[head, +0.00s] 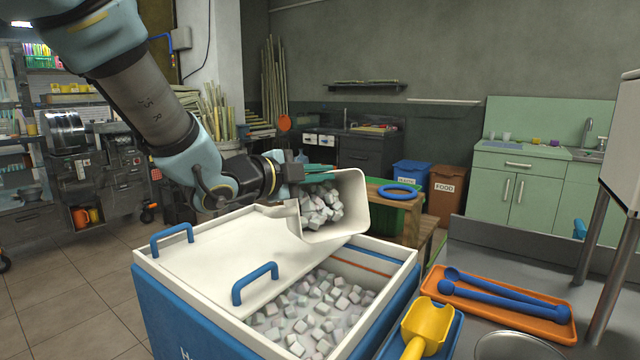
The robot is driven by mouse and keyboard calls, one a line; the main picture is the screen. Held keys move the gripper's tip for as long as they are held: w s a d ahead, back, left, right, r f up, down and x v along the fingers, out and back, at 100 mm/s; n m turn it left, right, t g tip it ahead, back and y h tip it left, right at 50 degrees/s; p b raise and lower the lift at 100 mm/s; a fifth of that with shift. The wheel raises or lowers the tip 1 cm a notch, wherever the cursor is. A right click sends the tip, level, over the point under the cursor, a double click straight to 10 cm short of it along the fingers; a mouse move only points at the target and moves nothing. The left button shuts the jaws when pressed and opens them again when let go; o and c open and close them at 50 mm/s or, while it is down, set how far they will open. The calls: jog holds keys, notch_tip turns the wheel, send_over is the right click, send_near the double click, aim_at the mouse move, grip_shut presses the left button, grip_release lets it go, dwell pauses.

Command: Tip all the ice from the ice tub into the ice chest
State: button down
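The ice tub (350,212) is a white container, tilted on its side with its mouth toward the camera. Ice cubes (320,205) still lie inside it. My gripper (292,175) is at the tub's left rim and appears shut on it; the fingertips are partly hidden. The tub is above the ice chest (160,308), a blue box with a white rim. The chest's right part is open and holds many ice cubes (310,315). A white lid (225,262) with two blue handles covers its left part.
Right of the chest are a yellow scoop (428,322) and an orange tray (500,298) with blue utensils on a metal counter (500,250). A wooden table (425,212) with a blue ring stands behind. The floor at left (70,290) is clear.

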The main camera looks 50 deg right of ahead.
jog(key=b, duration=0.2)
jog(key=s+f+m+b, duration=0.1)
jog(key=b, duration=0.2)
jog(key=shift+s+a+f+h+b, duration=0.2)
jog(key=shift+s+a+h+b, duration=0.1)
jog(key=shift+a+b, duration=0.1)
jog(key=shift+s+a+m+b, duration=0.1)
jog(key=shift+m+b, duration=0.3)
jog(key=shift+b, duration=0.05)
jog(key=shift+r, duration=0.1)
dwell(1.2)
